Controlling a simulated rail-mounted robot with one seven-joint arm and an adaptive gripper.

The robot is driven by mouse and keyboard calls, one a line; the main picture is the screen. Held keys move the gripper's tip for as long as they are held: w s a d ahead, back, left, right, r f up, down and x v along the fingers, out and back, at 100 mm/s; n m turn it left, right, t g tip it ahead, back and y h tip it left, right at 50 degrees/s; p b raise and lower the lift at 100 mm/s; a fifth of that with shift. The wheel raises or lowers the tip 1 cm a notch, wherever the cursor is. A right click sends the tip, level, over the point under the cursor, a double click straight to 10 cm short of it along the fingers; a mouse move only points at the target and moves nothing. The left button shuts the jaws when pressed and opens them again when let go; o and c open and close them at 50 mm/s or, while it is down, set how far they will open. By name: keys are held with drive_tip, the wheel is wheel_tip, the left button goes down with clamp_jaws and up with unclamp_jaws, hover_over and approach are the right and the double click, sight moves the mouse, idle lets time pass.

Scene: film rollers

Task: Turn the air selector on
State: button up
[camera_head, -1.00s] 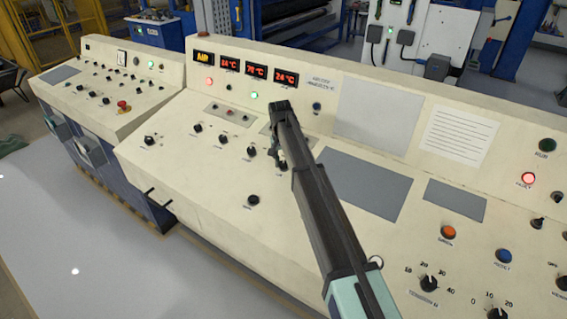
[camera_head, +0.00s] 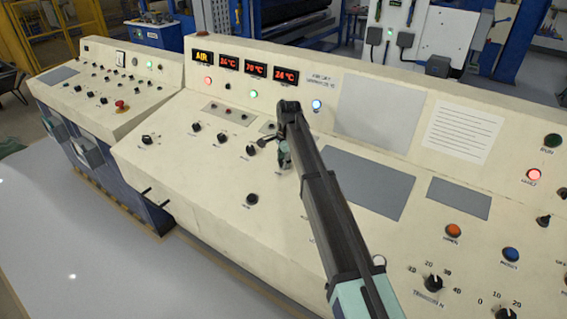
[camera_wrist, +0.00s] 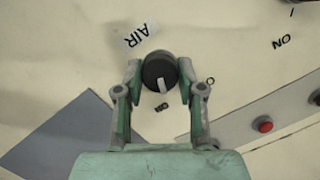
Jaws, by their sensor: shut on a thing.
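The air selector is a round black knob (camera_wrist: 158,68) with a light grey pointer on the cream panel in the wrist view. An "AIR" label (camera_wrist: 138,35) is beside it. In the head view, my gripper (camera_head: 282,155) reaches down to the sloping desk, and hides the knob.
Other black knobs (camera_head: 251,149) stand close to the left of my gripper. A red button (camera_wrist: 264,124) is on a grey strip at right in the wrist view. A small lamp (camera_head: 317,105) on the upright panel glows blue-white. A grey plate (camera_head: 367,183) lies to the right.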

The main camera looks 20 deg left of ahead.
drive_tip(key=shift+s+m, duration=0.1)
drive_tip(key=shift+m, duration=0.9)
drive_tip(key=o, duration=1.1)
drive_tip(key=shift+o, duration=0.2)
wheel_tip(320, 180, up, 12)
drive_tip(key=s+d, duration=0.1)
drive_tip(key=shift+d, duration=0.35)
drive_tip(key=shift+f, duration=0.1)
